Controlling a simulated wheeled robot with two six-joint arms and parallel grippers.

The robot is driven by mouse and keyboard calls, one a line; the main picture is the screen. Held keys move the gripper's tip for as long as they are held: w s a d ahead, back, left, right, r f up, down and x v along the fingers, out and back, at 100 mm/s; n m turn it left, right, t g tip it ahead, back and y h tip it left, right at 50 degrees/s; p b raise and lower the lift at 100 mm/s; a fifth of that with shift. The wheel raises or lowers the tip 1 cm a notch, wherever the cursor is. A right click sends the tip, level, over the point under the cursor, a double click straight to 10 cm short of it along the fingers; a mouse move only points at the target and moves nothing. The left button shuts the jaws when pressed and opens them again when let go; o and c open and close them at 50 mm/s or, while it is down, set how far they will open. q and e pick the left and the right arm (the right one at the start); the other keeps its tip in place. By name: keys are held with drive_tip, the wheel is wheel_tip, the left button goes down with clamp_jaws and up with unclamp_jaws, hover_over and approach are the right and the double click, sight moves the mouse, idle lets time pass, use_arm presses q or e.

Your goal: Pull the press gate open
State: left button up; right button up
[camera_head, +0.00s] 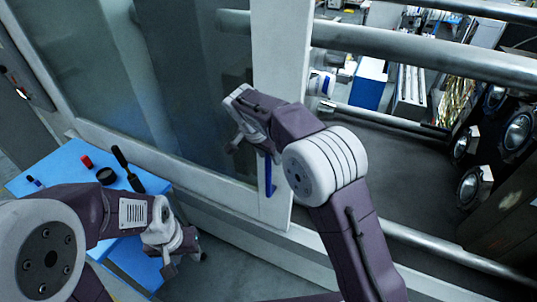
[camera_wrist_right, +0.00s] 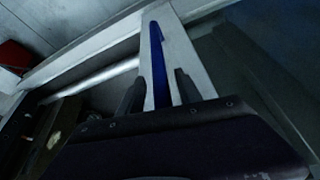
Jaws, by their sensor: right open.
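The press gate has a pale frame (camera_head: 285,70) around a dark see-through panel (camera_head: 150,70). A blue upright handle (camera_head: 268,176) is on the frame's edge post; it also shows in the right wrist view (camera_wrist_right: 157,50). My right gripper (camera_head: 238,142) is open in front of the panel, close to the post. In the right wrist view its two fingers (camera_wrist_right: 158,90) stand apart on either side of the handle, and I cannot tell whether they touch it. My left gripper (camera_head: 187,266) is low at the left, its fingers apart and empty, away from the gate handle.
A blue table (camera_head: 60,160) at the left holds a red piece (camera_head: 86,162), a black round piece (camera_head: 106,175) and a black-handled tool (camera_head: 128,168). Metal rails (camera_head: 430,55) cross the bay at the right, with dark machinery (camera_head: 515,185) beyond.

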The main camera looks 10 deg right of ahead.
drive_tip(key=v, duration=0.9)
drive_tip(key=shift+b, duration=0.3)
